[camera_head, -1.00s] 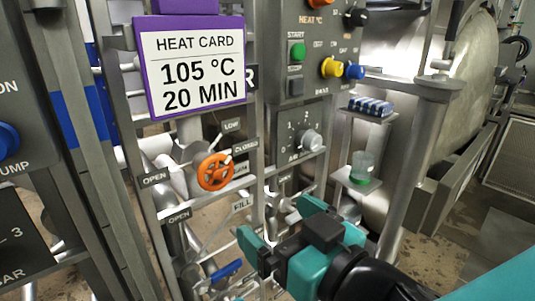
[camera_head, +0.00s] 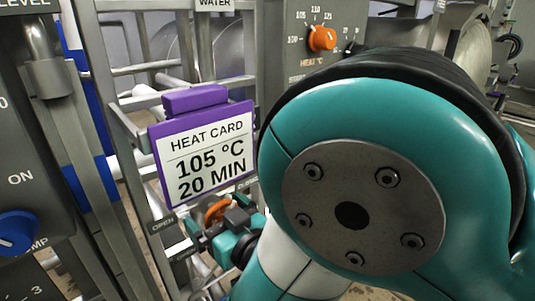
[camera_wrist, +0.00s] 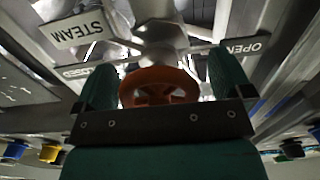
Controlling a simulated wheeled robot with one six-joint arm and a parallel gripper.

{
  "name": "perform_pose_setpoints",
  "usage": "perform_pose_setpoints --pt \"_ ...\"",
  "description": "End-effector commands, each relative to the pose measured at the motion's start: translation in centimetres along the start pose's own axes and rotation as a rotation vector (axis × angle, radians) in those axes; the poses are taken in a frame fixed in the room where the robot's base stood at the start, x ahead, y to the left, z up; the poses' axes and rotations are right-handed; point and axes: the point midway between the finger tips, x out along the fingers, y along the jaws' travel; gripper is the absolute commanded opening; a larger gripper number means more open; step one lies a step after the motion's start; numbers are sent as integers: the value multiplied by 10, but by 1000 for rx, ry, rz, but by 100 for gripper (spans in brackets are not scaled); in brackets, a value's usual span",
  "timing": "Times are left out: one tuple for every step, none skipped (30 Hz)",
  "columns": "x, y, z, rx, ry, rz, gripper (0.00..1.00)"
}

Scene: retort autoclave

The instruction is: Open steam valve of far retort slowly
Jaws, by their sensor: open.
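The orange handwheel (camera_head: 215,210) of a valve shows in the head view just below the heat card, partly covered by my gripper (camera_head: 217,217). In the wrist view, the handwheel (camera_wrist: 158,88) lies between the two teal fingers of my gripper (camera_wrist: 161,68). The fingers stand apart on either side of the rim, and the jaws are open. Whether a finger touches the rim I cannot tell. A "STEAM" label (camera_wrist: 78,30) is at the upper left and an "OPEN" label (camera_wrist: 243,47) at the right of the wrist view.
The purple-framed heat card (camera_head: 207,152) reads 105 °C, 20 MIN and hangs above my gripper. A control panel with an orange heat dial (camera_head: 322,38) is behind. Metal frame posts and pipes crowd the left. My arm hides much of the right side.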

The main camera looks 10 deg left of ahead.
Motion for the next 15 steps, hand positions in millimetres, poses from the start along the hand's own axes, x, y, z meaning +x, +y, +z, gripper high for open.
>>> perform_pose_setpoints --pt "1 2 -1 0 -1 6 97" --pt "2 4 -1 0 -2 8 97" --pt "2 5 0 0 -2 10 97" --pt "2 5 0 0 -2 11 97" --pt "2 5 1 0 -1 12 97" --pt "2 6 1 -1 -1 13 97" --pt "2 6 1 -1 -1 13 97" --pt "2 7 1 -1 -1 14 97" --pt "2 7 1 0 -1 14 97" --pt "2 7 1 0 -1 14 97" --pt "1 7 1 0 -1 14 97" --pt "1 7 1 0 -1 14 88" --pt "1 7 1 0 -1 14 81" --pt "1 7 1 0 -1 14 74" --pt "2 7 1 0 -1 14 65"
